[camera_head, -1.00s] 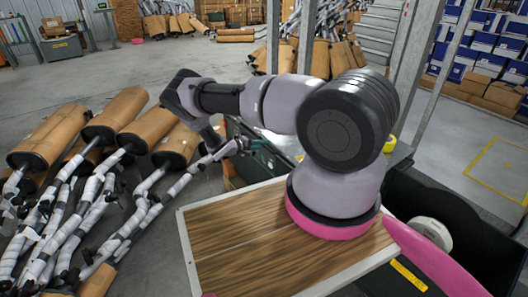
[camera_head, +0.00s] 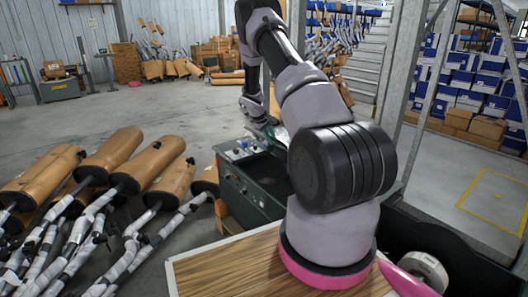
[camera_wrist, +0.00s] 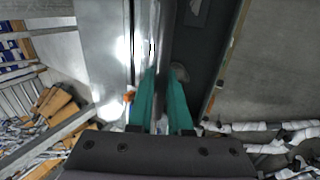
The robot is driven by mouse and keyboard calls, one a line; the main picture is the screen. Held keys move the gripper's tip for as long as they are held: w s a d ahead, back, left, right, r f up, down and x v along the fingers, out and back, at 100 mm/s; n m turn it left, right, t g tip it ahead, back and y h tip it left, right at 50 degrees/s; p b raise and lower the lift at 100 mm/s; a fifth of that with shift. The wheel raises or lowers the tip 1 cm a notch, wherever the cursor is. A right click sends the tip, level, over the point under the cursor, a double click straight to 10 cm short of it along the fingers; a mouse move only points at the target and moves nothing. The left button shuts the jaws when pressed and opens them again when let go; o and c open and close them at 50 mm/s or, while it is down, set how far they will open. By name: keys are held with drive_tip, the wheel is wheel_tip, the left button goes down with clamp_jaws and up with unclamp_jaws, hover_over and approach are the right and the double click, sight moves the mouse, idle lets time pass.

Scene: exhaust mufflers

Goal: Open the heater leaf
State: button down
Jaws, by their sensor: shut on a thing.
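The heater (camera_head: 240,190) looks to be the dark green-grey cabinet left of my arm in the head view, with small knobs along its top edge and a dark recess in the top. My gripper (camera_head: 268,131) is at its far side, partly hidden behind my wrist. In the wrist view, the teal fingers of my gripper (camera_wrist: 163,90) are shut on a narrow grey edge, which appears to be that of the heater leaf (camera_wrist: 164,55). A shiny metal surface (camera_wrist: 100,45) lies left of this edge and a dark panel (camera_wrist: 205,45) right of it. The leaf's opening angle is unclear.
Several wrapped mufflers (camera_head: 110,180) lie on the floor at the left. A wood-topped surface (camera_head: 230,270) is in front, beneath my arm. A steel post (camera_head: 398,75) and stairs (camera_head: 365,60) stand behind at the right. Open concrete floor (camera_head: 130,115) lies farther back left.

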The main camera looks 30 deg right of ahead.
drive_tip(key=shift+w+d+r, duration=0.15)
drive_tip(key=shift+d+r, duration=0.4)
drive_tip(key=shift+d, duration=0.3)
drive_tip(key=shift+w+d+r, duration=0.2)
drive_tip(key=shift+d+r, duration=0.35)
drive_tip(key=shift+d, duration=0.25)
drive_tip(key=shift+w+d+r, duration=0.15)
drive_tip(key=shift+d+r, duration=0.4)
drive_tip(key=shift+d, duration=0.3)
drive_tip(key=c, duration=0.8)
unclamp_jaws()
drive_tip(key=shift+c, duration=0.2)
drive_tip(key=v, duration=1)
drive_tip(key=shift+a+r, duration=0.25)
